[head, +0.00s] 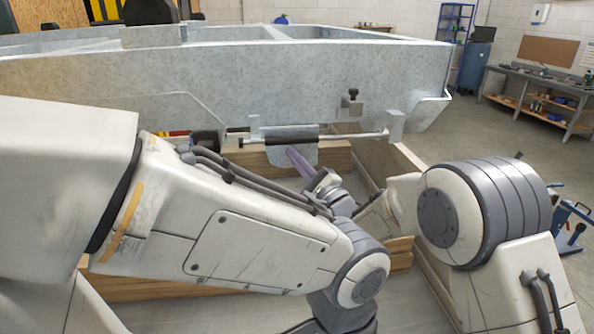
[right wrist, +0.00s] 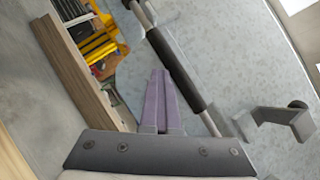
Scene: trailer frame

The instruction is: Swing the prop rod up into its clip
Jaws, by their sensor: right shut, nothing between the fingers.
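The prop rod (head: 370,135) lies about level along the lower edge of the galvanised trailer frame (head: 300,85). Its black sleeve (head: 291,136) also shows in the right wrist view (right wrist: 178,70). A small bracket with a dark knob (head: 352,105), which looks like the clip, sits on the frame face above the rod's right part. My right gripper (head: 290,150) has purple fingers, shut and empty, just below the sleeve. In the right wrist view the fingertips (right wrist: 159,76) point beside the sleeve; I cannot tell if they touch. My left gripper is out of view below my left forearm.
Wooden beams (head: 335,155) lie under the frame. A hooked bracket (right wrist: 290,115) stands out from the frame in the right wrist view. A workbench (head: 545,95) stands at the back right. My left forearm covers much of the lower middle.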

